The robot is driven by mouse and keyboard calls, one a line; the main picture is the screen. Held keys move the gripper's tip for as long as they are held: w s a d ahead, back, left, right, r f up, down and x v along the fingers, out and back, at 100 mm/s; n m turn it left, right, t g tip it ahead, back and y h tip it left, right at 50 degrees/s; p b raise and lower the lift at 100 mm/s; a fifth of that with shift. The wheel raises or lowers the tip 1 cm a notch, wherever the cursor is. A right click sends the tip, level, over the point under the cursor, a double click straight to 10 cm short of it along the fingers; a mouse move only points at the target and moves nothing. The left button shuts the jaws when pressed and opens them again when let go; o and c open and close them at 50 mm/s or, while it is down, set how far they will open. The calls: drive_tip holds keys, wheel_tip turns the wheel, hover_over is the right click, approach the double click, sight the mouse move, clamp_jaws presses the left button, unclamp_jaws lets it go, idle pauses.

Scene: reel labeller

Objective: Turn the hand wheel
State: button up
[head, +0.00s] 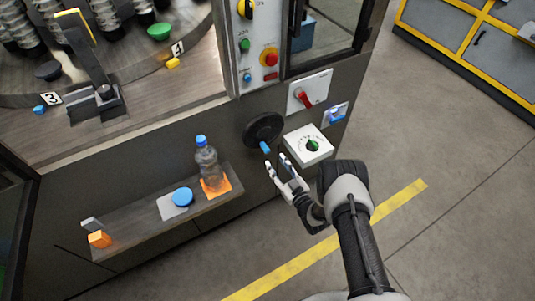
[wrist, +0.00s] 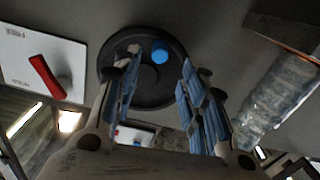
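The hand wheel is a black disc (head: 263,129) on the dark front panel of the machine, with a blue handle (head: 265,147) sticking out near its lower edge. In the wrist view the wheel (wrist: 143,88) lies ahead of the fingers, and its blue handle (wrist: 160,52) shows in the gap between them, towards the right finger. My gripper (head: 277,164) is just below and right of the handle in the head view. Its fingers (wrist: 151,82) are spread apart with nothing between them that they grip. I see no clear contact with the handle.
A white box with a green knob (head: 313,146) is close right of the wheel. A red-handled switch (head: 306,97) sits above it. A shelf (head: 130,232) with a bottle (head: 207,164) and a blue disc (head: 182,196) is at lower left. Open floor lies right.

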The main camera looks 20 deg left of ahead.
sight(268, 152)
drive_tip(key=b+x, duration=0.2)
drive_tip(key=x, duration=0.6)
clamp_jaws()
drive_tip(key=shift+s, duration=0.1)
idle(0.5)
